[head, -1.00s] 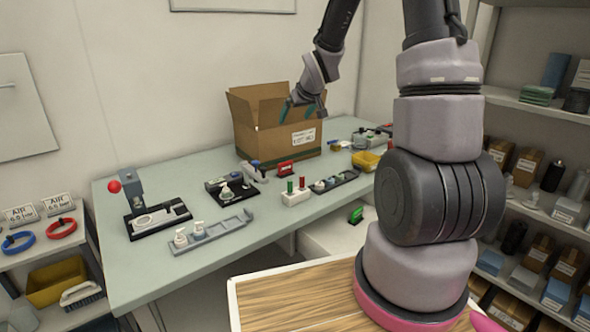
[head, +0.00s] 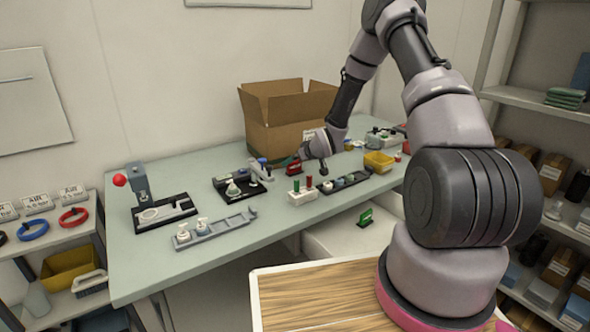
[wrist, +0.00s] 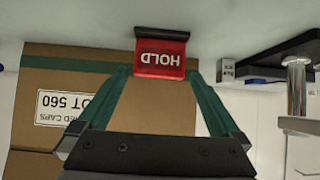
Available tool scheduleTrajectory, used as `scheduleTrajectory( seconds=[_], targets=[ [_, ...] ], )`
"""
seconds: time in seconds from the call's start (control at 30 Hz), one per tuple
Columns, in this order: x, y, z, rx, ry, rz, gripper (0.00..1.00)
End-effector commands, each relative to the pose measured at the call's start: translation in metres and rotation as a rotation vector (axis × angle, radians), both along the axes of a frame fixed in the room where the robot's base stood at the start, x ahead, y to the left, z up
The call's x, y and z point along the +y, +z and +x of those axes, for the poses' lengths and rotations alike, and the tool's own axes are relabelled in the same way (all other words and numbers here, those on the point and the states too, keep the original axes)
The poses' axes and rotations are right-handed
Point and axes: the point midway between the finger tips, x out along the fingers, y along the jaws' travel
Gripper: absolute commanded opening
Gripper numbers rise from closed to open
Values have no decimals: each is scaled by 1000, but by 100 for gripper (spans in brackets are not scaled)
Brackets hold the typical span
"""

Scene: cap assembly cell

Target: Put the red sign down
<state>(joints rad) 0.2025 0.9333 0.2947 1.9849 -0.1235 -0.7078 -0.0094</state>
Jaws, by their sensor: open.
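The red sign (head: 294,167), lettered HOLD, stands on the bench in front of the cardboard box. In the wrist view the sign (wrist: 160,60) appears upside down, its dark base against the bench top. My gripper (wrist: 159,76) is open, with its two green fingers apart on either side of the sign's width and their tips close to its panel. In the head view my gripper (head: 301,155) is low beside the sign, partly covered by my wrist. I cannot tell whether a finger touches the sign.
The open cardboard box (head: 285,117) stands just behind. A white block with red and green pegs (head: 301,194) and a dark tray of parts (head: 343,181) lie in front. A yellow bin (head: 378,162) is to the right. A green sign (head: 366,217) stands lower down on a white surface.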

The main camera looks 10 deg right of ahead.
Motion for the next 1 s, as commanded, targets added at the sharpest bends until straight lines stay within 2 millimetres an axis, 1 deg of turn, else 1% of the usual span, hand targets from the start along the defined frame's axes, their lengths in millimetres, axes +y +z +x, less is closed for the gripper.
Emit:
scheduleTrajectory(
  seconds=[0.13,0.3,0.4,0.53,0.7,0.73,0.77,0.8,0.87,0.9,0.97,1.0],
  targets=[
    [2,-8,8,0,-1,1,100],
    [8,-27,26,1,-1,0,100],
    [12,-33,35,0,-1,1,100],
    [14,-37,40,0,-1,0,100],
    [13,-37,40,0,-1,0,100],
    [13,-37,40,0,-1,0,96],
    [13,-36,40,0,-1,0,85],
    [14,-36,40,0,-1,0,69],
    [14,-36,40,0,-1,0,46],
    [13,-36,40,0,-1,0,31],
    [13,-36,40,0,-1,0,14],
    [13,-36,40,0,-1,0,14]
  ],
)
